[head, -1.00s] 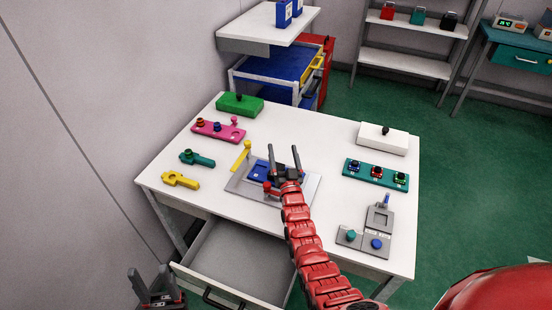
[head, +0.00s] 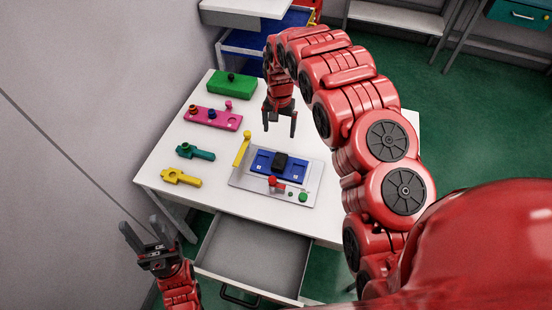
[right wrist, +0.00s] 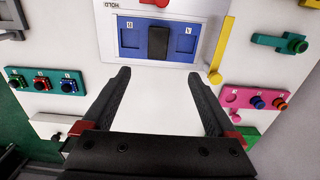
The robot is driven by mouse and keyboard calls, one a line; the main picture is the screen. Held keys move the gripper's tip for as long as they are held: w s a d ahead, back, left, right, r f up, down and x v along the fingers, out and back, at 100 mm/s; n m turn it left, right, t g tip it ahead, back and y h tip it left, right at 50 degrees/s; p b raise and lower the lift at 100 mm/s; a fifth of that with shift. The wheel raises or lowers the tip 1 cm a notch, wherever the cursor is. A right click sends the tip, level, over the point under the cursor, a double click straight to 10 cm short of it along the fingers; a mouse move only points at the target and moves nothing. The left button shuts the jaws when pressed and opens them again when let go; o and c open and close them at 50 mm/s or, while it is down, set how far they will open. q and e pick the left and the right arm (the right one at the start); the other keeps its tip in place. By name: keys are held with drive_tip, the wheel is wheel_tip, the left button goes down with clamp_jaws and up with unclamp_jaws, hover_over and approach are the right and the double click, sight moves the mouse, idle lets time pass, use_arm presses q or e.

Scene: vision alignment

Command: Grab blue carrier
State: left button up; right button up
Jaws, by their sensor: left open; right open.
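The blue carrier (head: 262,164) lies on a light grey fixture plate (head: 244,180) on the white table, with a black block on its middle. It also shows at the top of the right wrist view (right wrist: 130,38). My right gripper (head: 279,128) is open and empty, pointing down behind the carrier, apart from it. In the right wrist view its open fingers (right wrist: 160,73) have bare table between them, and the carrier is beyond the tips. My left gripper (head: 138,232) is open and empty at the lower left, off the table's front left.
A yellow lever (head: 241,149) and a red-knobbed lever (head: 273,182) stand at the fixture. A green block (head: 231,84), pink tray (head: 213,118), teal part (head: 195,152) and yellow part (head: 181,178) lie left. An open drawer (head: 250,255) juts out in front.

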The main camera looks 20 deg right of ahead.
drive_tip(key=b, duration=0.5)
hover_over(280, 161)
wheel_tip(280, 161, down, 6)
drive_tip(key=r, duration=0.1)
wheel_tip(280, 161, down, 6)
drive_tip(key=shift+w+a+f+p, duration=0.1)
drive_tip(key=shift+w+p, duration=0.05)
drive_tip(key=shift+p, duration=0.9)
drive_tip(key=shift+f, duration=0.4)
drive_tip(key=shift+f+p, duration=0.5)
drive_tip(key=shift+p, duration=0.15)
drive_tip(key=shift+f+p, duration=0.45)
drive_tip(key=shift+f, duration=0.3)
drive_tip(key=shift+f+b, duration=0.35)
drive_tip(key=shift+f, duration=1.05)
clamp_jaws()
